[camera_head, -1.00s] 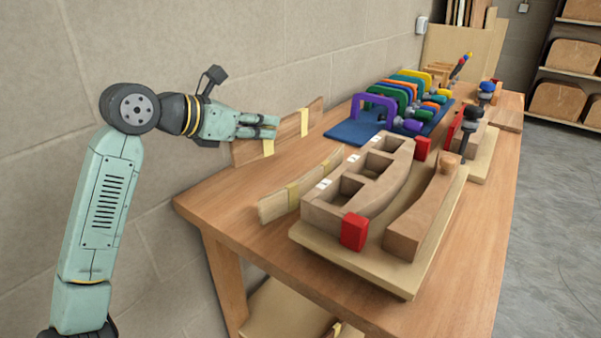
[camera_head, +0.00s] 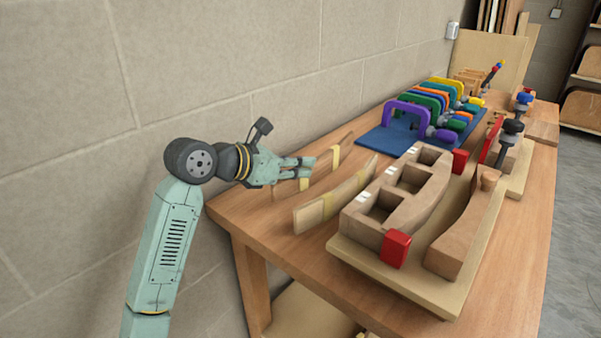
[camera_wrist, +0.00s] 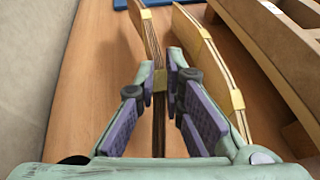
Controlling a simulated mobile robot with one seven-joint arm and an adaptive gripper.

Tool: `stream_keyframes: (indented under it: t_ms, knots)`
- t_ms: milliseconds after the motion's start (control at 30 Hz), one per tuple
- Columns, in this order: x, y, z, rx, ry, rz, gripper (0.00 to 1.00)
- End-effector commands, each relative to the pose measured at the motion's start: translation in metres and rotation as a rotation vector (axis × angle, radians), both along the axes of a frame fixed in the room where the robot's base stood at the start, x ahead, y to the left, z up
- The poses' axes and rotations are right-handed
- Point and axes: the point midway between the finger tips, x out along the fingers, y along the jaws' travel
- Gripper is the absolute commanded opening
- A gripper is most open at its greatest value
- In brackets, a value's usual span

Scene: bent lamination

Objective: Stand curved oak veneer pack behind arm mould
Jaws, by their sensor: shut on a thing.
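My gripper (camera_head: 305,173) is shut on a curved veneer pack (camera_head: 321,173) with yellow tape bands, held on edge close to the wall. In the wrist view the pack (camera_wrist: 149,38) runs away between my fingertips (camera_wrist: 160,76), its far end bending left. Its lower edge is at or near the bench top; contact cannot be told. A second, paler taped pack (camera_head: 349,197) stands on edge between the held pack and the arm mould (camera_head: 402,214); it also shows in the wrist view (camera_wrist: 215,63), to the right of my fingers, with a narrow gap.
The mould sits on a pale baseboard (camera_head: 445,298) with red blocks at its ends. Coloured clamps (camera_head: 405,112) stand on a blue mat (camera_head: 372,138) farther back. The block wall (camera_head: 250,60) is close on the left. Bare bench (camera_head: 262,215) shows at the near left corner.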

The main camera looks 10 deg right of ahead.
Motion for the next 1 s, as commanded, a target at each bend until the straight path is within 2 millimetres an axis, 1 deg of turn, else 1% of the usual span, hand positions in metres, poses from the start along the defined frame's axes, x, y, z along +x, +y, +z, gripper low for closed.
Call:
stream_keyframes:
  t_ms: [100,200,467,600,633,900,1000]
  knots:
    - [0.0,0.0,-0.016,-0.004,0.003,0.001,0.0]
    - [0.0,0.0,-0.024,-0.002,0.0,0.001,0.0]
    - [0.0,0.0,-0.026,0.0,-0.001,0.0,0.0]
    - [0.0,0.0,-0.03,0.0,-0.001,0.0,0.0]
    - [0.0,0.0,-0.028,0.0,0.0,0.0,0.11]
    - [0.0,0.0,-0.028,0.0,0.0,0.0,0.29]
    - [0.0,0.0,-0.028,0.0,0.0,0.0,0.29]
